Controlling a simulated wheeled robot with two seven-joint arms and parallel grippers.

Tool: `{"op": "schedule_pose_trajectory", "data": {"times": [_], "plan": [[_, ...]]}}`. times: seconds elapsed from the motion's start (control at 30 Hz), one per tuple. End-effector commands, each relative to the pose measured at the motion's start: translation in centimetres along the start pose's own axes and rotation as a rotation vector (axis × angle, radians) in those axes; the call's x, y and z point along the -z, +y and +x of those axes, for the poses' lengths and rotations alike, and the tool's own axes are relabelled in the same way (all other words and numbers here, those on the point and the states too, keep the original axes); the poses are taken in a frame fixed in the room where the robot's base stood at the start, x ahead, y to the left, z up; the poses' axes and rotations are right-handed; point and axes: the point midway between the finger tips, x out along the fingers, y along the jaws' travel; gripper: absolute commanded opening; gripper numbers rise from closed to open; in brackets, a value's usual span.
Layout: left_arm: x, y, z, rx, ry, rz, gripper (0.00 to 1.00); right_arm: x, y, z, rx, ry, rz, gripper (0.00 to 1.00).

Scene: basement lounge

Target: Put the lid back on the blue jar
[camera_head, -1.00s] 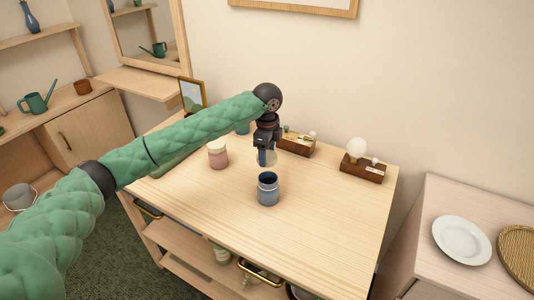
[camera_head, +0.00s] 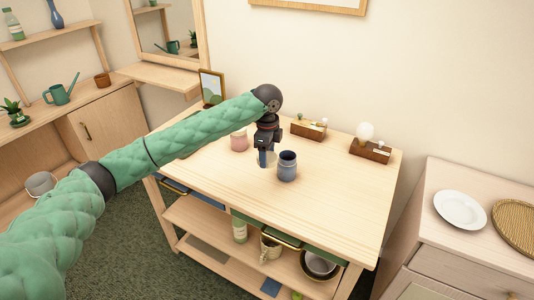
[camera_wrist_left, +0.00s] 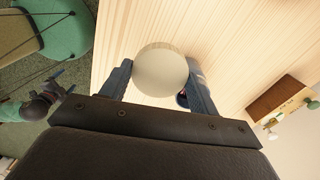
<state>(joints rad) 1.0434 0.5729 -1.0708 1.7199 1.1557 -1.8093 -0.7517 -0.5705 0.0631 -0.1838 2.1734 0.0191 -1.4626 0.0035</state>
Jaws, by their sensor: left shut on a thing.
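The blue jar (camera_head: 287,168) stands upright and open on the wooden table, its dark inside showing. In the left wrist view, the jar (camera_wrist_left: 184,98) is mostly hidden behind the right-hand finger. My left gripper (camera_head: 264,159) is just left of the jar in the head view, pointing down. It is shut on a round, pale lid (camera_wrist_left: 160,70), held between both fingers and apart from the jar opening. In the head view the lid is small and partly hidden by the fingers. My right gripper (camera_wrist_left: 62,84) shows small at the left of the wrist view; its jaws are unclear.
A pink jar with a pale lid (camera_head: 239,140) stands left of my gripper. Two wooden boxes (camera_head: 308,129) (camera_head: 370,151) sit along the back edge, and a picture frame (camera_head: 212,87) stands at the back left. The table's right and front are clear.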

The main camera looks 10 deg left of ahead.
Motion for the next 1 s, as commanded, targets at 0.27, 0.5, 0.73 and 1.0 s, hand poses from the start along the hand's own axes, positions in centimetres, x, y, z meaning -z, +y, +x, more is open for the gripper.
{"op": "schedule_pose_trajectory", "data": {"times": [0.27, 0.5, 0.73, 1.0], "plan": [[0.0, 0.0, -0.1, 0.001, 0.0, -0.143, 0.4, 0.2, 0.1, -0.1, -0.001, 0.004, 0.0, 0.83], [0.0, -0.1, -0.1, 0.001, 0.0, -0.338, 0.4, 0.3, 0.0, -0.1, 0.0, 0.004, 0.001, 0.83], [0.5, 0.0, -0.4, 0.001, 0.001, -0.653, 0.4, -0.4, -0.1, 0.1, 0.002, -0.006, 0.002, 0.83], [1.6, 0.9, -2.4, 0.002, 0.001, -1.079, 0.4, -0.6, -0.2, 0.1, 0.003, -0.008, 0.002, 0.83]]}}
